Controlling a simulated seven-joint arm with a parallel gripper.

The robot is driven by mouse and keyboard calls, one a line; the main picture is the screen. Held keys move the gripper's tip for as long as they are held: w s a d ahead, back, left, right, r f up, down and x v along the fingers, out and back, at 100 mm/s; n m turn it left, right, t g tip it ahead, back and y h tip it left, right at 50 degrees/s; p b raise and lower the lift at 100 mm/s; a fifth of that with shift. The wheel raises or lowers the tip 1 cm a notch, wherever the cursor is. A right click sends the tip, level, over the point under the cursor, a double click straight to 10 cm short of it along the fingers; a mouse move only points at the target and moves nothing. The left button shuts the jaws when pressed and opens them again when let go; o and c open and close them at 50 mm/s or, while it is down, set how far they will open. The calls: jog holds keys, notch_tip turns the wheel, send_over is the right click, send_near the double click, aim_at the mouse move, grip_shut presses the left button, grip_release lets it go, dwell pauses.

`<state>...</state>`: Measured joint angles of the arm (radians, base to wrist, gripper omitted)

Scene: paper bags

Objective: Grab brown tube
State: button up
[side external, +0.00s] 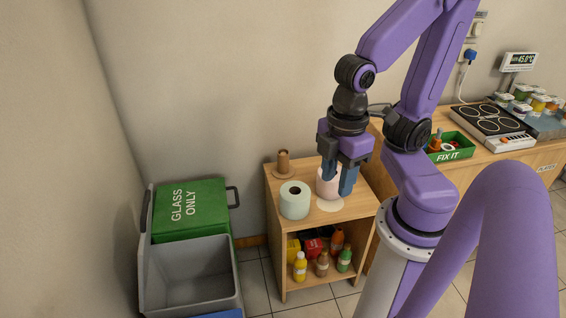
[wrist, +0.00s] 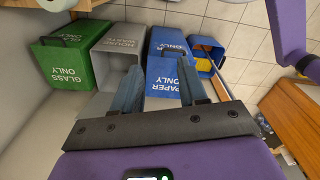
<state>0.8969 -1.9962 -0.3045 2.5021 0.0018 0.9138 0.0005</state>
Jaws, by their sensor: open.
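A brown tube (side external: 283,162) stands upright on a round wooden base at the back left of the small shelf unit's top, in the side view. My gripper (side external: 339,184) points down over the right part of that top, to the right of the tube and apart from it. Its two blue fingers are apart beside a pink roll (side external: 322,186), which they partly hide; I cannot tell whether they touch it. In the wrist view my gripper (wrist: 159,66) shows open fingers with nothing visible between them. The tube is not in the wrist view.
A pale green roll (side external: 295,203) stands in front of the tube. The shelf unit (side external: 268,202) has bottles and boxes below. A green-lidded glass bin (side external: 190,207) and an open grey bin (side external: 192,273) stand left. A counter (side external: 510,153) is at right.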

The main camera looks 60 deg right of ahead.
jog(key=o, duration=0.8)
